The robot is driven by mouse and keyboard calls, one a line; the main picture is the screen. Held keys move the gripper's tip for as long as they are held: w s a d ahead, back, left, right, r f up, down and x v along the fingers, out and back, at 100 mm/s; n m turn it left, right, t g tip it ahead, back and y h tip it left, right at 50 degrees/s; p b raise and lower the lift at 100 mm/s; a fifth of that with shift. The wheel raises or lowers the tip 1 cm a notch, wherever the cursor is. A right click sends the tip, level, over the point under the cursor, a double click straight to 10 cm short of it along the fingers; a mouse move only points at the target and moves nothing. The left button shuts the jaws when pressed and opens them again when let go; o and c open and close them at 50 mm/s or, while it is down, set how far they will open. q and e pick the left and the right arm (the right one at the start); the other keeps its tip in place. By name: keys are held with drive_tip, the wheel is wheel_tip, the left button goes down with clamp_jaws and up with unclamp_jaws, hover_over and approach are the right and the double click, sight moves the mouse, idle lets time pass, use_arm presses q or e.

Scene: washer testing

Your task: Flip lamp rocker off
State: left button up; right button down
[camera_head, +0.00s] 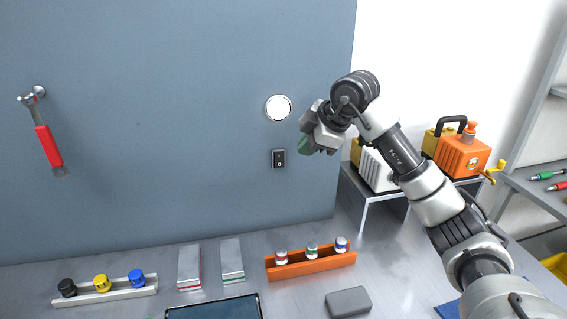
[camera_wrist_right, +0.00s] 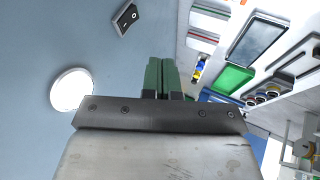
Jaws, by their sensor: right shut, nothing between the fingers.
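The lamp rocker (camera_head: 279,158) is a small black switch on the blue-grey wall panel. It also shows in the right wrist view (camera_wrist_right: 126,17) at the top. The round lamp (camera_head: 278,107) above it is white and bright, and it shows in the right wrist view (camera_wrist_right: 71,90) at the left. My right gripper (camera_head: 304,146) is just right of the rocker in the head view, apart from it. Its green fingers (camera_wrist_right: 161,78) are shut with nothing between them. My left gripper is not in view.
On the bench are an orange rack (camera_head: 311,264), a pale rack (camera_head: 105,294), a dark tablet (camera_head: 213,309) and a grey block (camera_head: 348,301). An orange box (camera_head: 462,158) stands at right. The panel around the rocker is clear.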

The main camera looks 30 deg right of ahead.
sight(277, 167)
drive_tip(key=w+a+f+p, duration=0.1)
drive_tip(key=w+f+p, duration=0.2)
drive_tip(key=w+f, duration=0.5)
drive_tip(key=shift+w+a+f+p, duration=0.2)
drive_tip(key=shift+w+f+p, duration=0.2)
drive_tip(key=shift+w, duration=0.05)
drive_tip(key=shift+w+d+f+t+b, duration=0.1)
drive_tip(key=shift+w+t+b, duration=0.1)
drive_tip(key=shift+t+b, duration=0.3)
